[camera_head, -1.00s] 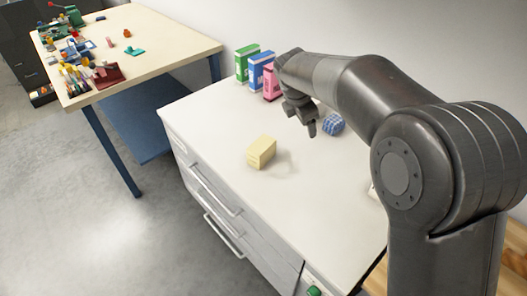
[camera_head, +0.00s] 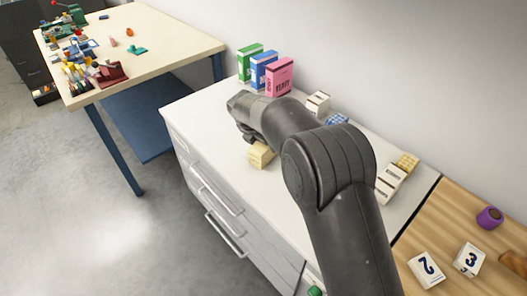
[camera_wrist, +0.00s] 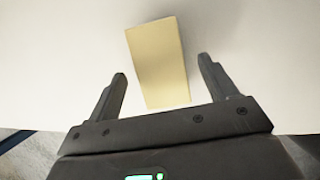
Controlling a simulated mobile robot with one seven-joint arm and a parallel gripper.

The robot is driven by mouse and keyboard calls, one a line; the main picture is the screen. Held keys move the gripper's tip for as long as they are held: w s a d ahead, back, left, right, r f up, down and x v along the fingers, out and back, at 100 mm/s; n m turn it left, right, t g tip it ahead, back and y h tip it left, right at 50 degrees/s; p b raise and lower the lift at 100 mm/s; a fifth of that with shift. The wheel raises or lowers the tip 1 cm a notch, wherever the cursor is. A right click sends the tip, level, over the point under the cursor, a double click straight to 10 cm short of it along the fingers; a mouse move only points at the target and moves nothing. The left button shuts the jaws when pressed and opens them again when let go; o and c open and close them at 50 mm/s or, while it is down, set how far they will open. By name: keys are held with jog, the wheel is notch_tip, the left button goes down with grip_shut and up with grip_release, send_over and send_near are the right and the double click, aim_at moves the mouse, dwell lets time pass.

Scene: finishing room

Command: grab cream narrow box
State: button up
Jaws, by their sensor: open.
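The cream narrow box (camera_head: 260,156) sits on the white cabinet top near its front edge, partly hidden by my arm in the head view. In the wrist view the cream box (camera_wrist: 158,62) lies ahead, between the lines of the two fingers. My gripper (camera_wrist: 161,80) is open and empty, with one finger on each side of the box's near end. There is a gap between each finger and the box. In the head view the fingers are largely hidden by the arm.
Green (camera_head: 249,62), blue (camera_head: 263,70) and pink (camera_head: 280,78) boxes stand at the back of the white cabinet top (camera_head: 190,108). Small patterned boxes stand behind my arm. A wooden surface at right holds numbered blocks (camera_head: 427,269) and a purple item (camera_head: 489,217).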

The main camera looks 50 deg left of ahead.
jog(key=shift+x, duration=2.4)
jog(key=shift+f, duration=0.25)
jog(key=c, duration=1.1)
jog(key=shift+r, duration=0.15)
jog(key=shift+c, duration=0.2)
